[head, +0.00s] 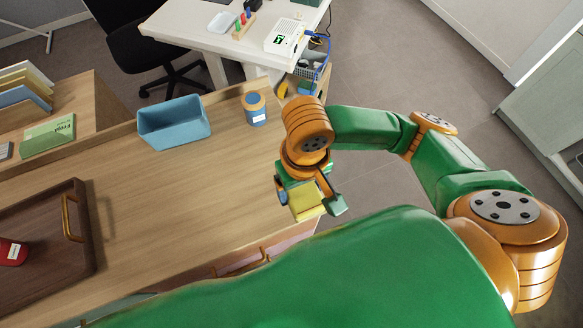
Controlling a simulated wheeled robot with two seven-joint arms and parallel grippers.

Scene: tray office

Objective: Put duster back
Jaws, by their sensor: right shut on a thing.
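The gripper and block are apart from the blue open bin (172,136), which stands upright at the back of the desk. My left gripper is not in view.
A dark wooden tray (84,222) with a brass handle and a red object (12,251) lies at the left. The desk middle (180,200) is clear. A white table (190,30) stands behind.

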